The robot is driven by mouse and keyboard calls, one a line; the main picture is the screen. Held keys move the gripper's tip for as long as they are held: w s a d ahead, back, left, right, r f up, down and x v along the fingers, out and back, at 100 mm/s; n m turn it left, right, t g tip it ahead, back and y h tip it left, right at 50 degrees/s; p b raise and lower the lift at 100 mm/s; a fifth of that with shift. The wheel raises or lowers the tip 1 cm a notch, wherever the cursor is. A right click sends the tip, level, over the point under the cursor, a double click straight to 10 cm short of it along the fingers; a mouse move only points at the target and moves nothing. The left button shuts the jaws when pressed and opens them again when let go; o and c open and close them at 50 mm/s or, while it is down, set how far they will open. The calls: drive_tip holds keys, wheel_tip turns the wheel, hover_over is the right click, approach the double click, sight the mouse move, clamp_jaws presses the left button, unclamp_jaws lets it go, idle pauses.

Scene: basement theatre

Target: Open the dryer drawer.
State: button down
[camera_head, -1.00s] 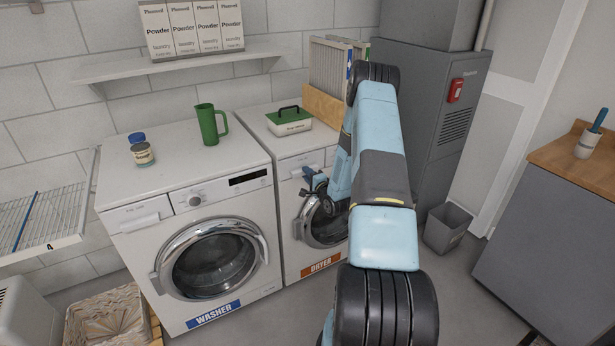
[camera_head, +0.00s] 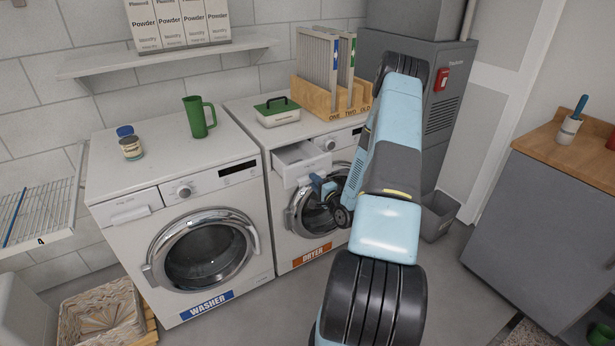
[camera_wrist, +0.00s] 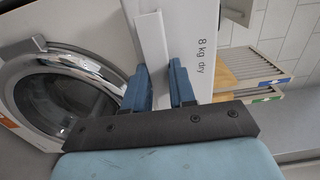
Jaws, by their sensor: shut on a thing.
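The dryer (camera_head: 283,240) stands right of the washer, with an orange DRYER label low on its front. Its drawer (camera_head: 297,158) at the upper left of the front is pulled out, and its open inside shows from above. My gripper (camera_head: 318,184) is at the drawer's front. In the wrist view the blue fingers (camera_wrist: 163,86) are shut on the white drawer handle (camera_wrist: 153,48), beside the "8 kg dry" print. The round dryer door (camera_wrist: 68,95) shows at the left there. My arm hides part of the dryer's right side in the head view.
The washer (camera_head: 128,222) stands to the left, with a green mug (camera_head: 196,118) and a small jar (camera_head: 131,147) on top. A green-lidded box (camera_head: 277,112) and a wooden rack (camera_head: 309,97) sit on the dryer. A grey bin (camera_head: 438,218) stands at the right.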

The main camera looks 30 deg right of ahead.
drive_tip(key=shift+s+f, duration=0.2)
drive_tip(key=shift+s, duration=0.5)
drive_tip(key=shift+s+f, duration=0.2)
drive_tip(key=shift+s, duration=0.5)
drive_tip(key=c, duration=1.2)
unclamp_jaws()
drive_tip(key=shift+w, duration=0.1)
drive_tip(key=shift+o, duration=1)
drive_tip(key=shift+w+r, duration=0.1)
drive_tip(key=shift+r, duration=0.05)
drive_tip(key=s, duration=1.3)
drive_tip(key=shift+s+d, duration=0.25)
drive_tip(key=shift+s, duration=0.15)
